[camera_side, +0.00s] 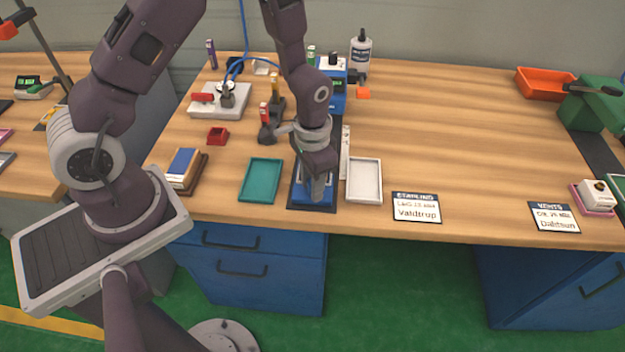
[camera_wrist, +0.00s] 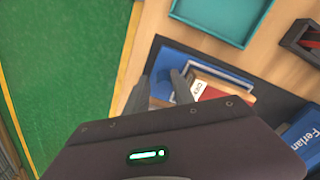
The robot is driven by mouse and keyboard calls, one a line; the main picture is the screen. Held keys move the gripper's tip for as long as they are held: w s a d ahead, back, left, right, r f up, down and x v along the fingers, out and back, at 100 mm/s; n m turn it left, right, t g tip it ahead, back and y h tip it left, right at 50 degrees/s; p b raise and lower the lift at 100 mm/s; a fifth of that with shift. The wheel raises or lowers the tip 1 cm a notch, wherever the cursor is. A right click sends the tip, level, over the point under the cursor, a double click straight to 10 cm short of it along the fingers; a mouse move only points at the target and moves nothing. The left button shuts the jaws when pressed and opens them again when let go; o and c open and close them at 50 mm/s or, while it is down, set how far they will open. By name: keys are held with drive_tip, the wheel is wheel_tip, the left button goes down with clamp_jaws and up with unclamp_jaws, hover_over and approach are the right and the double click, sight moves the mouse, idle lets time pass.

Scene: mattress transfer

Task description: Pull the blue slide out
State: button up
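The blue slide (camera_side: 325,193) lies on a dark base (camera_side: 312,207) at the bench's front edge, between a teal tray and a white tray. My gripper (camera_side: 318,196) points down over the slide and hides part of it. In the wrist view the slide's blue surface (camera_wrist: 190,68) shows beyond the grey fingers (camera_wrist: 166,88). A small gap shows between the fingers, but I cannot tell whether they touch or grip the slide. A red-brown block with a white label (camera_wrist: 205,88) lies beside the fingers in the wrist view.
The teal tray (camera_side: 261,181) is left of the slide, the white tray (camera_side: 364,181) right. A blue machine (camera_side: 333,92) stands behind. Blue drawers (camera_side: 255,262) are below the bench edge. The bench to the right is largely clear, with label cards (camera_side: 417,207) near the front.

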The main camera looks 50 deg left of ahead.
wheel_tip(320, 180, up, 7)
drive_tip(key=shift+r, duration=0.1)
idle(0.5)
wheel_tip(320, 180, up, 10)
drive_tip(key=s+t, duration=0.2)
drive_tip(key=s+a+r+n+t, duration=0.2)
drive_tip(key=s+r+t, duration=0.1)
drive_tip(key=s+r, duration=0.9)
drive_tip(key=s, duration=0.3)
drive_tip(key=shift+s+r+t, duration=0.25)
drive_tip(key=shift+t, duration=0.05)
